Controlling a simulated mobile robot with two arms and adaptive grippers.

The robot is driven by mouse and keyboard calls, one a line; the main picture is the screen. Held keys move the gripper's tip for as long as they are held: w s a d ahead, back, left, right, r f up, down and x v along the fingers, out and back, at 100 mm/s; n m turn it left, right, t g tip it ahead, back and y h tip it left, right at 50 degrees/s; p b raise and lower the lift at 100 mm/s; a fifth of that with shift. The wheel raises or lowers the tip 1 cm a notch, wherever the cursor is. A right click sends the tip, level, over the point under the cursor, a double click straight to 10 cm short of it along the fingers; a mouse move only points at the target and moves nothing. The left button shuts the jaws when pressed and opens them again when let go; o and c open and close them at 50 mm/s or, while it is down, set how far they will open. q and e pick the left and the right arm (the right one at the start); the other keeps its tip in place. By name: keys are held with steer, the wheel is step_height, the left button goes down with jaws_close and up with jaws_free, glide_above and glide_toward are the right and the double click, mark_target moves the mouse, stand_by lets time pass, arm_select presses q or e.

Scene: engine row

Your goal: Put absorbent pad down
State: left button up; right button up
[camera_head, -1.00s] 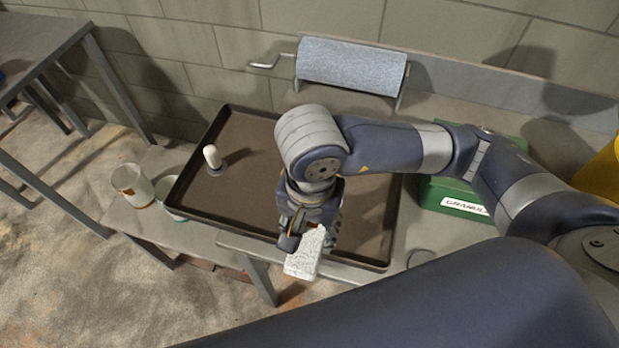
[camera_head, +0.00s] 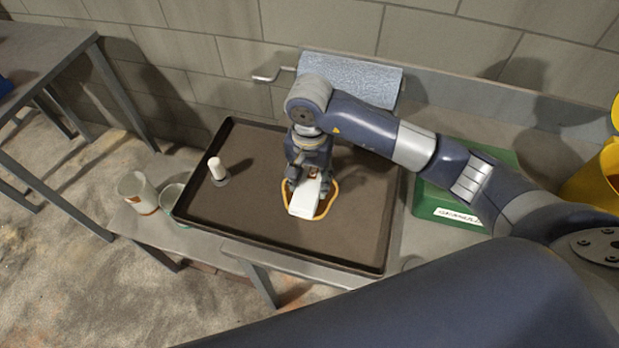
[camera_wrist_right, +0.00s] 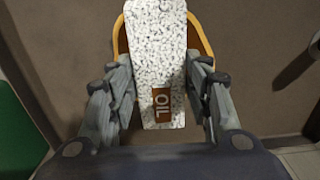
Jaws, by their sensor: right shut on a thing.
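The absorbent pad (camera_head: 303,204) is a white speckled block with a brown "OIL" label, seen also in the right wrist view (camera_wrist_right: 160,55). My right gripper (camera_head: 309,182) is shut on it, with one finger on each side in the right wrist view (camera_wrist_right: 161,86). The pad is over the middle of the dark tray (camera_head: 250,222). An orange-rimmed thing (camera_head: 331,203) lies in the tray beneath the pad, which hides most of it. I cannot tell whether the pad touches it. My left gripper is not in view.
A white peg-like object (camera_head: 216,169) stands in the tray's left part. A cup (camera_head: 137,192) and a bowl (camera_head: 171,197) are left of the tray. A green box (camera_head: 440,203) and a yellow container (camera_head: 597,180) are to the right. A blue-grey roll (camera_head: 350,78) is behind.

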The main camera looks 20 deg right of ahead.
steer(key=shift+f, duration=0.6)
steer(key=shift+f, duration=0.1)
steer(key=shift+f, duration=0.15)
steer(key=o, duration=1)
steer(key=shift+r, duration=0.2)
